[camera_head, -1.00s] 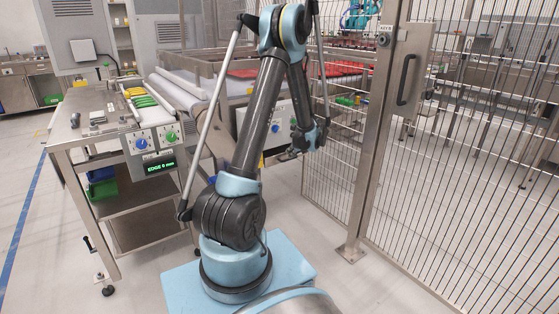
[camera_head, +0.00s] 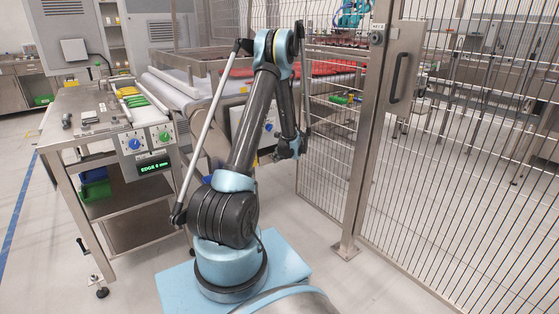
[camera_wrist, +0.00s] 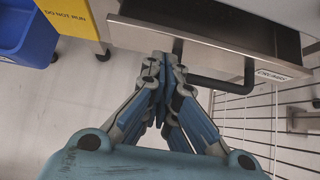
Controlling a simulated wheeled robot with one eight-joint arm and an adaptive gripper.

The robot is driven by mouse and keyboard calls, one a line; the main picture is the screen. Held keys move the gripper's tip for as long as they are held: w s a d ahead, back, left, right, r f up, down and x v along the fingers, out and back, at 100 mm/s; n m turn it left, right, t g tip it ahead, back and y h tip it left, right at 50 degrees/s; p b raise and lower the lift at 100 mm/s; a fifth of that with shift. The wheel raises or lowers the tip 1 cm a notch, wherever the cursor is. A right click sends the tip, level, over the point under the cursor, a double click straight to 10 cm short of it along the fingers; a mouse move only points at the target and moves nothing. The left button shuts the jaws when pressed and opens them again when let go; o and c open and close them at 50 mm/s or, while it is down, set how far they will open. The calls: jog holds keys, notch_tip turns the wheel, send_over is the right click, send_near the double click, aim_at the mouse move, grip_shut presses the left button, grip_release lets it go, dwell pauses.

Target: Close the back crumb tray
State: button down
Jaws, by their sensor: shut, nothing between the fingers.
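The crumb tray (camera_wrist: 215,42) shows at the top of the wrist view as a steel-edged drawer with a dark inside or face. A black bar handle (camera_wrist: 212,82) sticks out from its near side, and a label reading "CRUMBS" (camera_wrist: 271,75) is at its right end. I cannot tell how far out the tray is. My gripper (camera_wrist: 165,60) is shut and empty, its fingertips at the handle's left end; contact is unclear. In the head view my gripper (camera_head: 287,150) hangs beside the conveyor machine, and the tray cannot be made out there.
A wire fence with a steel post (camera_head: 372,130) stands close on the right. A steel table (camera_head: 75,110) with a control box (camera_head: 147,150) stands on the left. The wrist view shows a blue bin (camera_wrist: 28,35) and a yellow panel (camera_wrist: 72,12) at upper left.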

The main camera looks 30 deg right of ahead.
jog(key=shift+w, duration=0.95)
jog(key=w, duration=0.4)
jog(key=shift+w+a, duration=0.2)
